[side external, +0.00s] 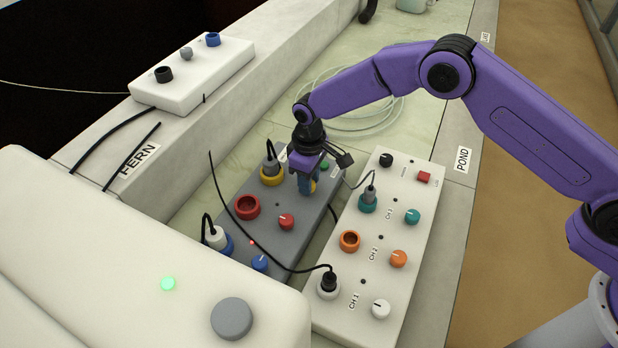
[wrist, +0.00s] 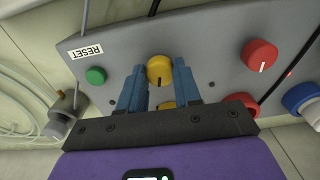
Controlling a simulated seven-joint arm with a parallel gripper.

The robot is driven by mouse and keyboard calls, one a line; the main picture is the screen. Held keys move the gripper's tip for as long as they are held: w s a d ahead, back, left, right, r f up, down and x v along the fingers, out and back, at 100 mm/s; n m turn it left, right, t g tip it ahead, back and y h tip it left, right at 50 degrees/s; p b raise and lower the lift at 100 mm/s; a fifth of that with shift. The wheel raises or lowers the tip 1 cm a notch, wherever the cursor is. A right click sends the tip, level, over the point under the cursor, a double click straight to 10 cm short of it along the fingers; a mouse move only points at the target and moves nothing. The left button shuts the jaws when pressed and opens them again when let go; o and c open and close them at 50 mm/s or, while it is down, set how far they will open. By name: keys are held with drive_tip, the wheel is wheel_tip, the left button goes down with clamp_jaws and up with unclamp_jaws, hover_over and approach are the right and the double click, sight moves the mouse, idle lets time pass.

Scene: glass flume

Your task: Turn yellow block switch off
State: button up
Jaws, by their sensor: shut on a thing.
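The grey block (side external: 267,228) carries rows of coloured sockets and knobs. In the side view my gripper (side external: 307,186) points down at the block and covers most of the yellow knob. My gripper is shut on the yellow knob. The yellow socket (side external: 272,179) beside it holds a grey plug. In the wrist view my gripper partly hides that socket.
A red knob (side external: 286,221), red socket (side external: 247,207) and blue knob (side external: 260,263) share the grey block. A green button (wrist: 95,75) is near the RESET label (wrist: 86,51). A white panel (side external: 375,275) stands close on the right. A black cable (side external: 228,208) crosses the grey block.

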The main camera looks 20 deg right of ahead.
drive_tip(key=shift+n, duration=1.5)
drive_tip(key=o, duration=1.1)
drive_tip(key=shift+c, duration=0.2)
wheel_tip(320, 180, up, 17)
drive_tip(key=shift+r, duration=0.2)
